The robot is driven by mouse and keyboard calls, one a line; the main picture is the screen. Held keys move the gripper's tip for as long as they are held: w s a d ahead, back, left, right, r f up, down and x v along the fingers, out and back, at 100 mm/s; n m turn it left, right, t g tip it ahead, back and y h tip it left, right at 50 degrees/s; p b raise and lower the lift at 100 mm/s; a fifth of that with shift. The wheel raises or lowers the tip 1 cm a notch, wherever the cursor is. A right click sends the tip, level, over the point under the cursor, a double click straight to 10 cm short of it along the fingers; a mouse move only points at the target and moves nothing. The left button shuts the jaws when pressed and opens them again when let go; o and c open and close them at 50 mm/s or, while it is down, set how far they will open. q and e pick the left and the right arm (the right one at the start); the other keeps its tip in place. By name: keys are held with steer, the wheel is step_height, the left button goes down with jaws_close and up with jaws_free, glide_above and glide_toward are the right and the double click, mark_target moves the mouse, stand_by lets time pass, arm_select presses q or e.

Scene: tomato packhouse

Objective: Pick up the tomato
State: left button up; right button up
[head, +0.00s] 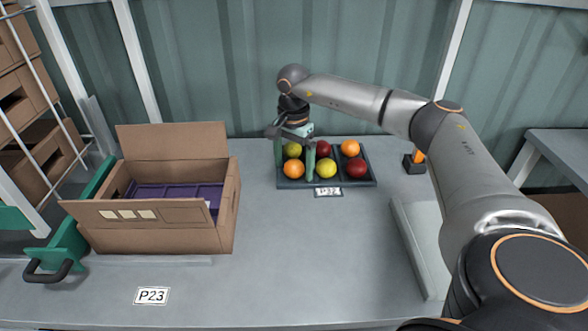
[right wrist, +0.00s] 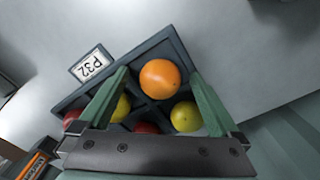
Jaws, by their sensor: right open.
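Several tomatoes sit in a dark divided tray (head: 283,184) at the back middle of the table. They are red, orange and yellow. My right gripper (head: 295,164) is open above the tray's left column, fingers pointing down. In the right wrist view, an orange tomato (right wrist: 160,78) lies between the open fingers (right wrist: 160,74), with room on both sides. It is the front-left orange tomato (head: 294,169) in the head view. A yellow-green tomato (right wrist: 185,116) lies behind it, partly beyond the right finger. The left gripper is not in view.
An open cardboard box (head: 160,240) with a purple insert (head: 170,192) stands left of the tray. A label P32 (head: 328,191) is at the tray's front edge. An orange and black object (head: 415,162) stands to its right. The table's middle front is clear.

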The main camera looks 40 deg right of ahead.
steer(key=c, duration=1)
steer(key=shift+r, duration=0.1)
